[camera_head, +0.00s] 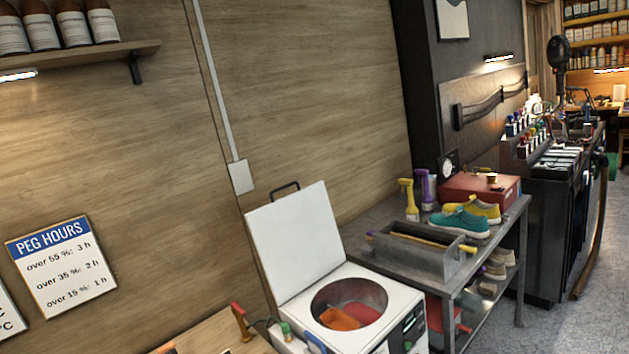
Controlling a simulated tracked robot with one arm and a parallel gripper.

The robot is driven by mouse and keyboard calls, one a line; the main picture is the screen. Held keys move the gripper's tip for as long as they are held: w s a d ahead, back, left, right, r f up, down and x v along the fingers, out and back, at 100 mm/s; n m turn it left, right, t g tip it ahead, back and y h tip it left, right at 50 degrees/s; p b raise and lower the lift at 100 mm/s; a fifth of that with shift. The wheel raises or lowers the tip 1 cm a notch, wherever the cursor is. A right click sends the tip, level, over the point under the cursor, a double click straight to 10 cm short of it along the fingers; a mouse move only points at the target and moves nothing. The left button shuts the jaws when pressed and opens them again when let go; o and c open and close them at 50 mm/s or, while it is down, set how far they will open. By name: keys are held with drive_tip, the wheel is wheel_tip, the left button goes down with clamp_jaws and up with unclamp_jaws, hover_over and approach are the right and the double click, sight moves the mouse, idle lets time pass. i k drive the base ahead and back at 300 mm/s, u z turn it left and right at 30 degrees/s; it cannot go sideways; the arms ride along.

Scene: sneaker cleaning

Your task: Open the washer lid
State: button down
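The washer (404,310) is a white box at the bottom centre, with a round drum opening in its top. Its white lid (295,240) stands raised and leans back toward the wooden wall, with a dark handle (285,187) on its upper edge. Inside the drum lie an orange item (339,318) and a red item (361,313). A small dark display shows on the washer's front right. My gripper is not in view.
A grey metal table (507,224) right of the washer holds a grey tray (440,268), teal (462,224) and yellow shoes, brushes and a red box (480,187). A wooden surface (215,336) with a red-handled tool adjoins the washer's left. Open floor (590,270) lies at the right.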

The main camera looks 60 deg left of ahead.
sight(296, 237)
drive_tip(key=u, duration=0.15)
drive_tip(key=i, duration=2.15)
drive_tip(key=u, duration=1.1)
drive_tip(key=i, duration=1.05)
drive_tip(key=u, duration=1.05)
drive_tip(key=i, duration=0.35)
drive_tip(key=u, duration=0.1)
